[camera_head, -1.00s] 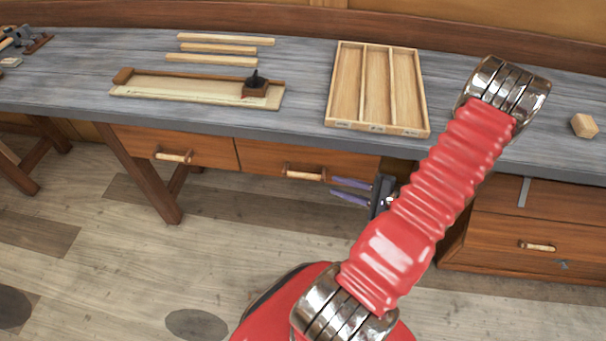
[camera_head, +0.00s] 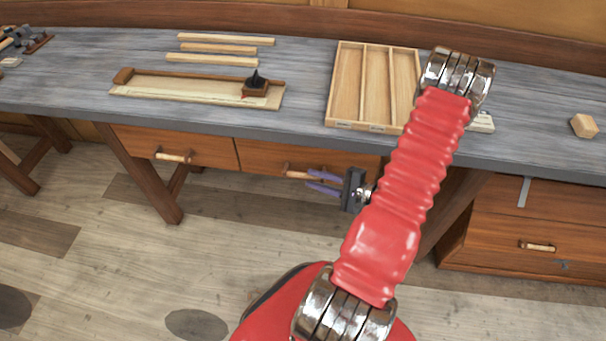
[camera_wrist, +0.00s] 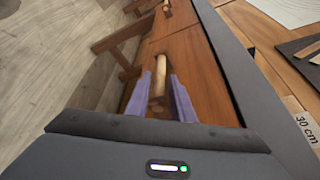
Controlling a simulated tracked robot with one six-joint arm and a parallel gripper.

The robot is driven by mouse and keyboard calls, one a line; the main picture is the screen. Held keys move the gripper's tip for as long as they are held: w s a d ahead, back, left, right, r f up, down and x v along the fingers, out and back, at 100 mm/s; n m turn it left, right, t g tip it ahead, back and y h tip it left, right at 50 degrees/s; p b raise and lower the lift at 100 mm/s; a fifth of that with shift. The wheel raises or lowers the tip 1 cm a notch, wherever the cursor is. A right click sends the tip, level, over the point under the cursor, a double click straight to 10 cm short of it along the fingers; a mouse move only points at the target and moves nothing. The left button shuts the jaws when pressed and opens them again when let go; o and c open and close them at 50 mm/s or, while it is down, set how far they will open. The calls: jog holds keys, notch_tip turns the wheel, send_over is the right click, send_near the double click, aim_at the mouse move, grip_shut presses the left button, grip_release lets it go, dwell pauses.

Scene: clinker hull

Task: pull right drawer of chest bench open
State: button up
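The bench has two brown drawers under its grey top. The right drawer (camera_head: 262,156) looks closed, its front level with the left drawer (camera_head: 135,140). Its pale wooden bar handle (camera_head: 296,174) also shows in the wrist view (camera_wrist: 160,72). My gripper (camera_head: 310,179) has two purple fingers, spread apart, at the right end of this handle. In the wrist view the fingers (camera_wrist: 157,80) stand on either side of the near part of the handle, with gaps visible. My arm hides the right end of the drawer.
On the grey benchtop (camera_head: 60,75) lie a three-slot wooden tray (camera_head: 336,85), a plane (camera_head: 256,86) on a board and several wood strips. A separate drawer cabinet (camera_head: 500,240) stands at the right.

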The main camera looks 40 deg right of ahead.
aim_at(309, 177)
jog(key=shift+x, duration=2.7)
jog(key=shift+c, duration=0.6)
grip_shut()
